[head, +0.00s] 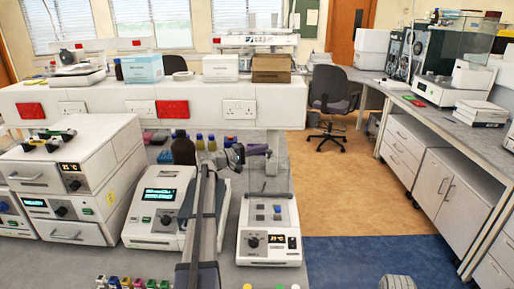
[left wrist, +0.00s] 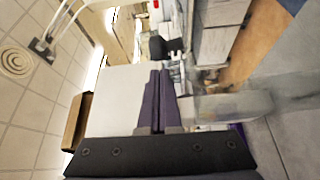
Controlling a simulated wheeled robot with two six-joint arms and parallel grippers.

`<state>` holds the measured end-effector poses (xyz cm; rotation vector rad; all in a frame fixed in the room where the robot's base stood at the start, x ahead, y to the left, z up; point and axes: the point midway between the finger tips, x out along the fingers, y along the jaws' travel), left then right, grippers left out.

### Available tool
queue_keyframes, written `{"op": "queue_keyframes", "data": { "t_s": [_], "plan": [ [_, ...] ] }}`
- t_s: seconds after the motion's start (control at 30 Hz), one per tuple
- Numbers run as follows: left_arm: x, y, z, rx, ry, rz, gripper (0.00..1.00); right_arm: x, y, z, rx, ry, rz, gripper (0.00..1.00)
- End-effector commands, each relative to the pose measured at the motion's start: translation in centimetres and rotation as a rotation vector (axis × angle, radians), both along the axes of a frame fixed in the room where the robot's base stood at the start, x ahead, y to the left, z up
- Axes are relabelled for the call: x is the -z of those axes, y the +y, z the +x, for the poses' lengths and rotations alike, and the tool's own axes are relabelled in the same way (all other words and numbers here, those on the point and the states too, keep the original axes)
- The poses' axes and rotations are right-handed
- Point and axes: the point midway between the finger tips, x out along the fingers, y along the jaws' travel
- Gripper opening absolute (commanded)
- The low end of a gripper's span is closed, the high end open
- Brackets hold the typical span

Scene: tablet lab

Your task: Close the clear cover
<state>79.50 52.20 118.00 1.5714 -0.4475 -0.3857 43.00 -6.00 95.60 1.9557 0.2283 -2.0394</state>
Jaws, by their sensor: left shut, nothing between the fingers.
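The clear cover (head: 279,176) stands raised at the back of a small white block heater (head: 269,243), which has a dial and a lit display. It is see-through, so its edges are hard to make out. My left gripper (head: 268,150) is shut and empty, with purple fingers, by the upper part of the cover. I cannot tell whether they touch. In the left wrist view the shut fingers (left wrist: 158,92) point away, and the cover (left wrist: 232,106) shows as a blurred clear pane to their right.
A white instrument with a green display (head: 158,205) stands left of my left arm. Brown and blue-capped bottles (head: 184,150) stand behind it. A white bench shelf with sockets (head: 240,108) runs behind the heater. Open floor (head: 340,190) lies to the right.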

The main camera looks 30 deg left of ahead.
Motion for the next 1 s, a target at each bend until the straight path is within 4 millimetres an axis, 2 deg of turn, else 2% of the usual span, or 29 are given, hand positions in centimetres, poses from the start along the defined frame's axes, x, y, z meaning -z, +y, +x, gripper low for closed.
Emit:
{"op": "queue_keyframes", "data": {
  "t_s": [0.1, 0.57, 1.0],
  "plan": [
    [0.1, -0.6, -0.6, 0.0, 0.0, 0.0, 0.0, 0.1, 0.0, 0.0, 0.0, 0.0, 0.0, 0.63],
    [0.0, -0.7, -0.8, 0.001, -0.002, 0.001, 0.0, 0.1, 0.0, 0.0, 0.0, 0.0, 0.0, 0.63],
    [-0.3, -1.4, -2.1, 0.002, -0.067, 0.041, 0.0, 0.5, 0.0, 0.0, 0.0, 0.0, 0.0, 0.63]
  ]
}}
